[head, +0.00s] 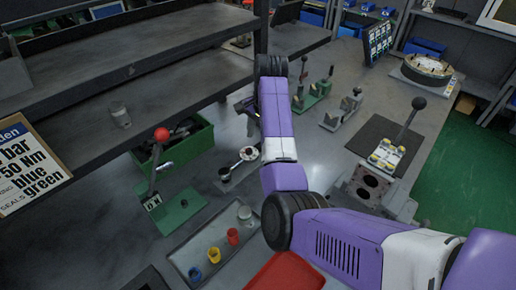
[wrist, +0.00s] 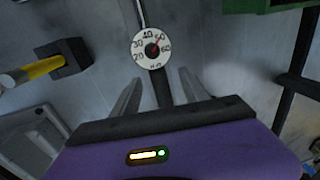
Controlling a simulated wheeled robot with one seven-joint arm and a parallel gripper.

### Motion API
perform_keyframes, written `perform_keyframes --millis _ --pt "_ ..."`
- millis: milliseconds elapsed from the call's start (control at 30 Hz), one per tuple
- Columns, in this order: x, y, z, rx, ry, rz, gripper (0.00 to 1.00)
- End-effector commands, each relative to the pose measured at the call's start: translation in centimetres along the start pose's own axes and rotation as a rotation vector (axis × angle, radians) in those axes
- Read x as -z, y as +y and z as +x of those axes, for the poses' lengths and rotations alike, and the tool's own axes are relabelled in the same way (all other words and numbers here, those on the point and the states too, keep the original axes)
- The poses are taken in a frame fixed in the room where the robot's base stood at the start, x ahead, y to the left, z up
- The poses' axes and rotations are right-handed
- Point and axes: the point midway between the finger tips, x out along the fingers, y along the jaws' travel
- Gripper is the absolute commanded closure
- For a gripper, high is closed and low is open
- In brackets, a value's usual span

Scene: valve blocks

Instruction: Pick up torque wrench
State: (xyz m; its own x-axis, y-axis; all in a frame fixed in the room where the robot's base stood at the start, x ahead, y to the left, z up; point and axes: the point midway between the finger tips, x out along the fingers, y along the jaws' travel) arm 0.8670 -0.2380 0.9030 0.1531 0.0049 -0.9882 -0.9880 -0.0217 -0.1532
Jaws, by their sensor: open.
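The torque wrench has a round white dial (wrist: 151,48) with a red needle and numbers. A dark bar (wrist: 162,88) runs from the dial down between my fingers in the wrist view. My gripper (wrist: 160,84) is open, with one finger on each side of that bar, and the fingers look apart from it. My arm hides much of the tool and most of the gripper there.
A yellow-handled tool with a black head (wrist: 62,60) lies left of the dial. A green bin (head: 178,150) and a red-knobbed lever block (head: 165,200) stand to the left. A grey tray (head: 196,266) with coloured cups lies in front. A shelf post (head: 261,28) rises near my arm.

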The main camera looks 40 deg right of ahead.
Motion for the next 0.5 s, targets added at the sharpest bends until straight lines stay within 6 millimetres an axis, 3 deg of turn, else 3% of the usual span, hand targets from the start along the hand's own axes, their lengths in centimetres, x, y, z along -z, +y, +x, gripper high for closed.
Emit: perform_keyframes --millis 300,500 --pt "0.7 0.5 4.1 -0.001 -0.001 -0.001 0.47" --pt "0.8 0.5 5.3 0.002 0.001 -0.001 0.47"
